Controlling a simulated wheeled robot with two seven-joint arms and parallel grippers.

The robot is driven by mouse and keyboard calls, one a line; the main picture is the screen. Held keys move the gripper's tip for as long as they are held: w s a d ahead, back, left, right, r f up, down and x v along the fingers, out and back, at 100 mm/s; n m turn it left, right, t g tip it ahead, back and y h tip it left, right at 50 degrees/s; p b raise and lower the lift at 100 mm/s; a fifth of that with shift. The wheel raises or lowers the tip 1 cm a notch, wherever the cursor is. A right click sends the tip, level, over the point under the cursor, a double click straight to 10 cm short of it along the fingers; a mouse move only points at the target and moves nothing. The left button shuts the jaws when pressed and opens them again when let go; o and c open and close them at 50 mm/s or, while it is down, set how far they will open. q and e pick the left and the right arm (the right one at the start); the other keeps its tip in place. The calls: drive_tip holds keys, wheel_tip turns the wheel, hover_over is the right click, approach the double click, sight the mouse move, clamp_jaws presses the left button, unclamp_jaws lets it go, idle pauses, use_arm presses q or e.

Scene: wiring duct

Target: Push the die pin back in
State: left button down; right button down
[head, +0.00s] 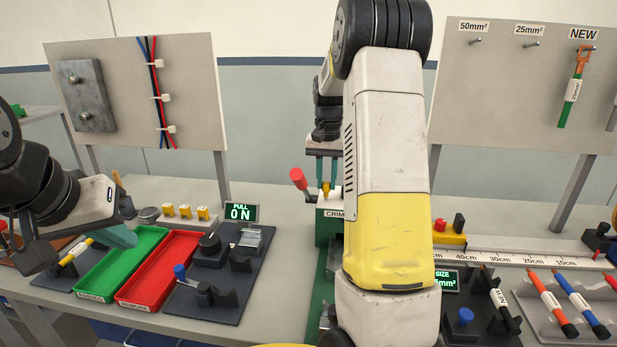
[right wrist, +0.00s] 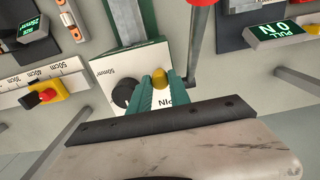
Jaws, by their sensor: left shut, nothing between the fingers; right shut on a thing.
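The die pin (right wrist: 160,79) is a gold, round-headed pin at the white top of the crimp press (right wrist: 121,66). In the head view, the pin (head: 326,189) shows just below my right gripper (head: 324,178), above the "CRIM…" label. My right gripper's teal fingers (right wrist: 157,92) are shut on the pin from above. How deep the pin sits in the press is hidden by the fingers. My left gripper (head: 122,238) is shut and empty over the green tray at the left.
A red-knobbed lever (head: 298,176) rises beside the press, close to my right gripper. Green (head: 112,283) and red (head: 141,297) trays and a dark test fixture (head: 240,262) reading "PULL 0 N" lie left. A ruler rail (head: 500,255) and cables lie right.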

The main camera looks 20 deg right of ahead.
sight(326, 183)
drive_tip(key=shift+f, duration=0.8)
drive_tip(key=shift+s, duration=0.1)
drive_tip(key=c, duration=1.2)
unclamp_jaws()
wheel_tip(326, 183, up, 8)
drive_tip(key=shift+f, duration=0.1)
